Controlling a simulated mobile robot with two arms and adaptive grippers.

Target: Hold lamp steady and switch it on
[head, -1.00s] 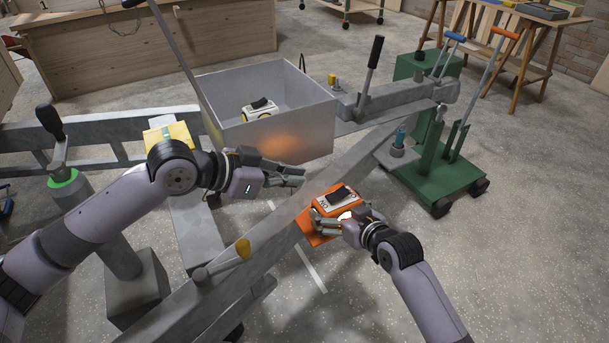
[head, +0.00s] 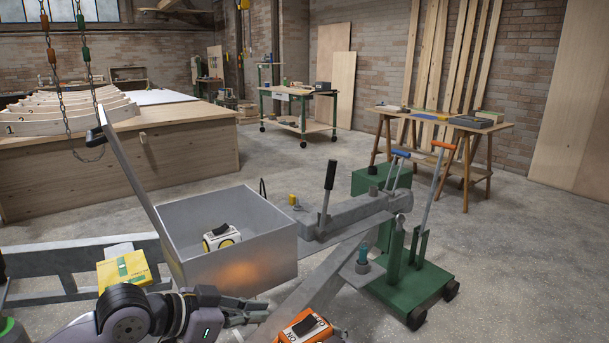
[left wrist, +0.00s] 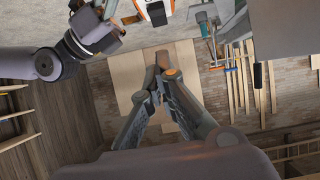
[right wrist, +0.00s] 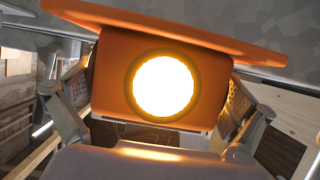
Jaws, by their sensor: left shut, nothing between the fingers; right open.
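The orange lamp (head: 305,328) with a white top and black switch is at the bottom edge of the head view, cut off. In the right wrist view the lamp's orange body (right wrist: 110,75) faces the camera, its round lens (right wrist: 165,84) glowing bright. My right gripper (right wrist: 158,100) is open, one finger on each side of the lamp; I cannot tell whether they touch it. My left gripper (head: 262,309) is shut and empty, left of the lamp in the head view. It also shows in the left wrist view (left wrist: 157,78), apart from the lamp (left wrist: 150,10).
A metal box (head: 240,270) holds a second, white and yellow lamp (head: 221,237). A grey beam (head: 330,275) runs beside the orange lamp. A green wheeled jack (head: 415,285) stands to the right. A yellow packet (head: 124,269) lies left.

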